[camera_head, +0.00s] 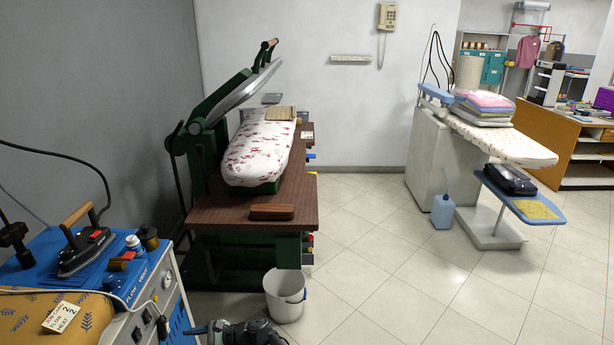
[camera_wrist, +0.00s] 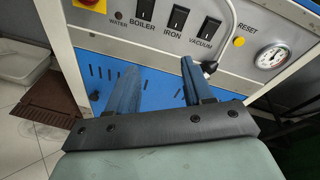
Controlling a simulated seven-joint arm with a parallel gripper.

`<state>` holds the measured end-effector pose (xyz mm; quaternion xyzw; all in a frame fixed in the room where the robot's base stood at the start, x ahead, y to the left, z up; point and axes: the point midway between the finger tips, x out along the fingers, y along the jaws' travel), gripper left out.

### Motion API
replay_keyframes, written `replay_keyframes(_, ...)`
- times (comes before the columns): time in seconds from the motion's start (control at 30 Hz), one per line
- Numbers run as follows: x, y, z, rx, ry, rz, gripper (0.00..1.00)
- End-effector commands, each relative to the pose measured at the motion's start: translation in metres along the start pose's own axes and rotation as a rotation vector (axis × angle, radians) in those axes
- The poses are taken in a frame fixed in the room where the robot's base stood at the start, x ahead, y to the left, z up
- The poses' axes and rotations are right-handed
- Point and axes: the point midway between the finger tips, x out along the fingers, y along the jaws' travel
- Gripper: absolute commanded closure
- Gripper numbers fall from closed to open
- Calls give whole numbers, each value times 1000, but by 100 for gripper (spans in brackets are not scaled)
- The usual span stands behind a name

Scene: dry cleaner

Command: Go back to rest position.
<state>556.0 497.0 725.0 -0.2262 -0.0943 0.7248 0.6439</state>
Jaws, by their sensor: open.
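My gripper (camera_wrist: 160,85) shows in the wrist view with its two blue fingers apart and nothing between them. It is in front of the control panel (camera_wrist: 150,28) of the blue and grey ironing unit, which has switches marked boiler, iron and vacuum. In the head view my gripper (camera_head: 192,330) is low at the bottom edge, just right of the blue ironing unit (camera_head: 130,275). Part of my arm there is cut off by the frame. I cannot tell whether the fingers touch the unit.
A white bucket (camera_head: 285,295) stands on the floor near my arm. The green press (camera_head: 250,255) with its brown table is behind it. An iron (camera_head: 85,250) sits on top of the blue unit. The tiled floor (camera_head: 400,290) to the right is clear.

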Motion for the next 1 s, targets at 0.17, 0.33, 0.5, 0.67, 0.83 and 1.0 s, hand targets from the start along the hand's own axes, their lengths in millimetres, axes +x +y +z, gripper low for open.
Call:
replay_keyframes(0.17,-5,28,-17,-276,80,141,49)
replay_keyframes(0.33,-22,66,-39,-571,160,345,49)
replay_keyframes(0.5,-55,120,-76,-823,223,618,49)
replay_keyframes(0.67,-111,174,-118,-967,264,890,49)
replay_keyframes(0.83,-189,233,-160,-1001,295,1161,49)
replay_keyframes(1.0,-264,287,-186,-928,328,1350,49)
